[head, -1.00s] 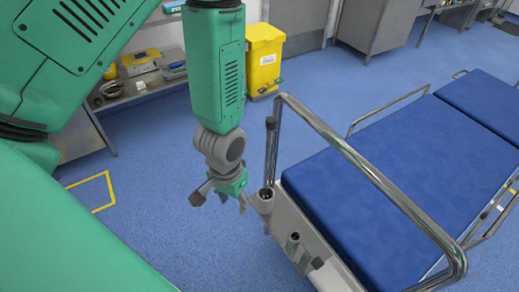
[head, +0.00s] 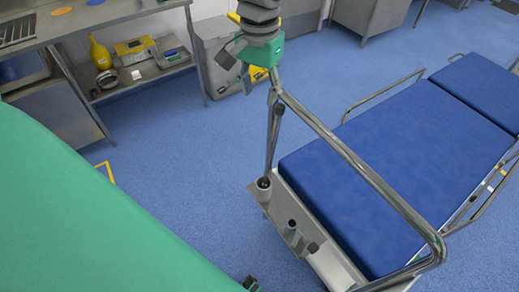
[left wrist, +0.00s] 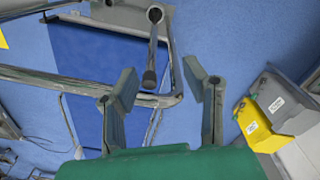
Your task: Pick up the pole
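The pole (head: 270,150) stands nearly upright at the near left corner of the blue-padded operating table (head: 350,195), by a grey holder (head: 264,190). Its upper end is dark. In the left wrist view the pole (left wrist: 153,45) appears foreshortened, with its dark end between the fingers in the picture. My left gripper (head: 250,68) is above the top of the pole, close to the rail corner. In the left wrist view the gripper (left wrist: 162,75) is open, fingers apart, with no visible contact on the pole. My right gripper cannot be made out.
A bent metal rail (head: 350,155) runs from beside the pole around the near end of the table; it also shows in the left wrist view (left wrist: 60,83). A grey bin (head: 218,50) and a metal shelf (head: 140,82) stand behind.

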